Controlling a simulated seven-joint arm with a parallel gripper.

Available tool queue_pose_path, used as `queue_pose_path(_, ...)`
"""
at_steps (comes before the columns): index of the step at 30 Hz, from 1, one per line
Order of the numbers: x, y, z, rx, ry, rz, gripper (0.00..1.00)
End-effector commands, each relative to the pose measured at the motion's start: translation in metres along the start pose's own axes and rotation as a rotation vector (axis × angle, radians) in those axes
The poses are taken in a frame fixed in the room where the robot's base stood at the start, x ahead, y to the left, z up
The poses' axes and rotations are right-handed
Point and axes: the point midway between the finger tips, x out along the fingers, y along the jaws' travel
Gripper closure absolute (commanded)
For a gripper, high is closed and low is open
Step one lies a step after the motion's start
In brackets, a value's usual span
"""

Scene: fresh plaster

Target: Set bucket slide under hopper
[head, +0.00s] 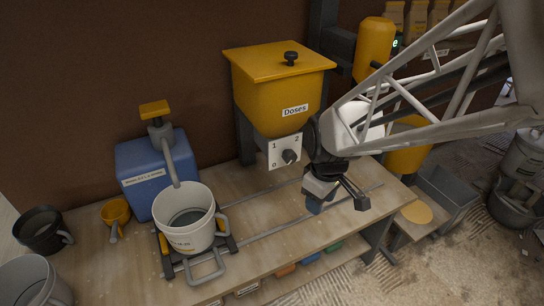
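A white bucket (187,219) with grey contents stands upright on the slide (207,269), a dark carriage with a looped grey handle at its front. The slide sits at the left end of two thin rails (268,227) on the wooden bench. The yellow hopper (278,92), labelled "Doses", is mounted to the right, over the rails' middle part. A dial (289,156) marked 0, 1, 2 is on its outlet plate. My gripper (338,204) is low over the rails' right part, right of the hopper outlet, away from the slide. Its fingers look spread; a small blue part shows by the left one.
A blue water box (152,167) with a spout reaches over the bucket from behind. The rails between slide and gripper look clear. A grey bin (446,191) is beyond the bench's right end.

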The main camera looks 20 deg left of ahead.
Motion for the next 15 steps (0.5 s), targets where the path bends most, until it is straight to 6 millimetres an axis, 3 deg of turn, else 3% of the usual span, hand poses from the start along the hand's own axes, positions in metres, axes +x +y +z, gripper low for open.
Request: queue_pose_path(15, 0.082, -0.057, -0.102, -0.445, -0.058, -0.067, 0.56)
